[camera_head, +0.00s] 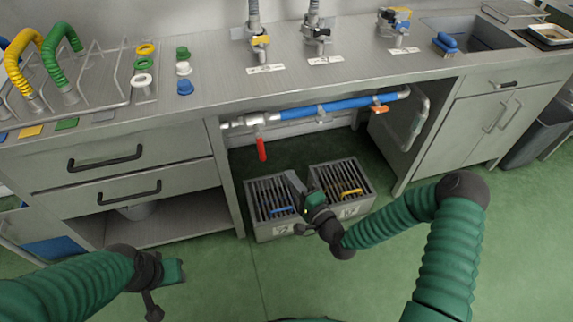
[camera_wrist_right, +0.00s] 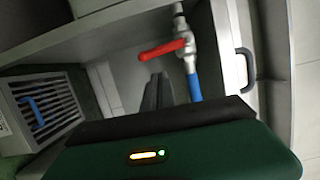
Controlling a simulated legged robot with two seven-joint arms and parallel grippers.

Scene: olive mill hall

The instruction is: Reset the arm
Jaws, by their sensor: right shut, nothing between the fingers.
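My right arm (camera_head: 452,255), green and ribbed, reaches in from the right. Its gripper (camera_head: 292,182) is shut and empty, above the gap between two grated boxes under the counter. In the right wrist view the shut fingers (camera_wrist_right: 158,92) point toward a red-handled valve (camera_wrist_right: 162,49) on a blue pipe, apart from it. My left arm (camera_head: 70,285) comes in from the lower left. Its gripper (camera_head: 165,280) is low over the floor, and its finger opening is not clear.
The left grated box (camera_head: 270,232) has a blue handle; the right box (camera_head: 355,208) has a yellow one. A blue pipe (camera_head: 300,111) with a red lever (camera_head: 261,150) runs below the counter (camera_head: 215,85). Drawers stand left, cabinets right. Green floor (camera_head: 235,285) is open in front.

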